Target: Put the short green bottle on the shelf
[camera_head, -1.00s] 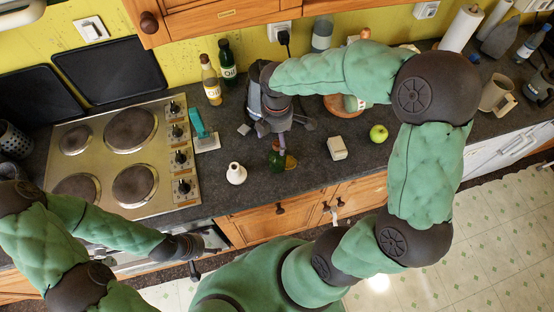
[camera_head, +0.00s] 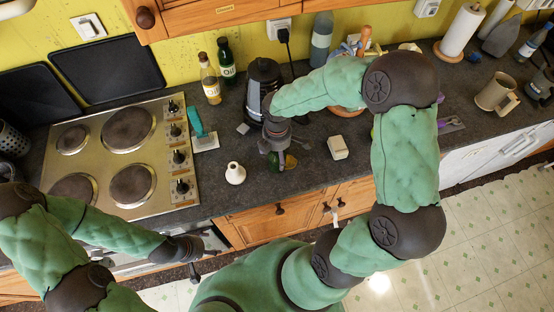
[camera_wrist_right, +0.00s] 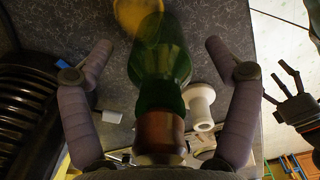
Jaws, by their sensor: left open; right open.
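The short green bottle (camera_wrist_right: 160,65), with a brown neck or cap, stands on the dark counter. In the head view the bottle (camera_head: 274,163) is partly hidden by my right gripper. My right gripper (camera_wrist_right: 157,50) is open, with one finger on each side of the bottle; gaps show between bottle and fingers. In the head view my right gripper (camera_head: 280,150) points down at the counter's front. My left gripper (camera_head: 208,255) is open and empty, low in front of the stove; it also shows in the right wrist view (camera_wrist_right: 290,100). I cannot make out a shelf.
A small white vase (camera_head: 235,173) stands left of the bottle, a white box (camera_head: 337,147) to the right. A yellow fruit (camera_head: 291,161) lies close beside the bottle. A black kettle (camera_head: 262,82) stands behind. An oil bottle (camera_head: 226,62) and a yellowish bottle (camera_head: 210,80) are at the back.

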